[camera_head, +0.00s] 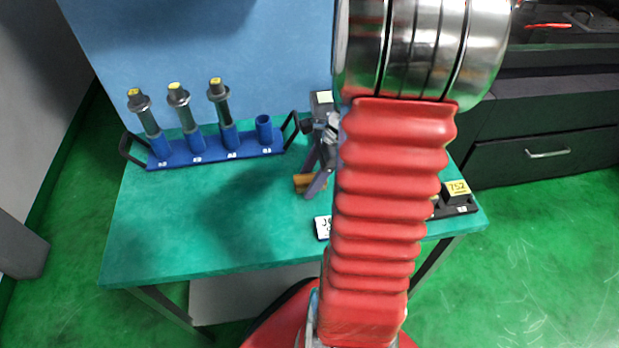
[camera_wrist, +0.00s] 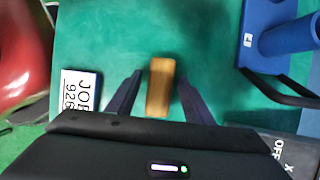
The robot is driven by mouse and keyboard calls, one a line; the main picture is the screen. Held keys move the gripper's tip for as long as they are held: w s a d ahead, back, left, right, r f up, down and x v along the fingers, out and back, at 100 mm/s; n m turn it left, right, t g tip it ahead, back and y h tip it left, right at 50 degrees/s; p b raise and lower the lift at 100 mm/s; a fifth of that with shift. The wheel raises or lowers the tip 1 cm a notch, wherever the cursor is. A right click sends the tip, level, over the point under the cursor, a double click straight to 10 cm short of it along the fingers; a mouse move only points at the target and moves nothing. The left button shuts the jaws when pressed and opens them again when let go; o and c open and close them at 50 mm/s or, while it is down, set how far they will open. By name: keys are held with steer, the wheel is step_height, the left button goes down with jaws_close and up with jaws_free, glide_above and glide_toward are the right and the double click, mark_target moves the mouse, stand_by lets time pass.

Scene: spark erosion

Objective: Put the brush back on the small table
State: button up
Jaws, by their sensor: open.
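The brush (camera_wrist: 160,88) shows as a plain wooden block in the wrist view, lying on the green top of the small table (camera_wrist: 110,35). My gripper (camera_wrist: 160,74) is open, with one dark finger on each side of the brush and a green gap on both sides. In the head view the brush (camera_head: 304,183) is a small brown piece, partly hidden by the grey fingers of my gripper (camera_head: 312,186). The table (camera_head: 190,225) is partly covered by my red arm. Bristles cannot be made out.
A blue rack (camera_head: 215,148) with several holders stands at the table's back left; its rightmost socket is empty. A white "JOB" card (camera_head: 322,228) lies in front of the brush. A black block marked 752 (camera_head: 457,194) sits at the right edge. The table's front left is clear.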

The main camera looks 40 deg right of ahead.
steer(key=v, duration=1.2)
stand_by(0.6)
steer(key=a+r+n+t+h, duration=0.1)
steer(key=a+r+n, duration=0.3)
steer(key=a+n, duration=0.8)
steer(key=s+a+r+n+t+h, duration=0.1)
steer(key=a+r+n, duration=0.3)
steer(key=a+n, duration=0.9)
steer(key=shift+s+a+t+h, duration=0.2)
steer(key=shift+a+t+h, duration=0.3)
steer(key=shift+a+h, duration=0.4)
steer(key=shift+r, duration=0.15)
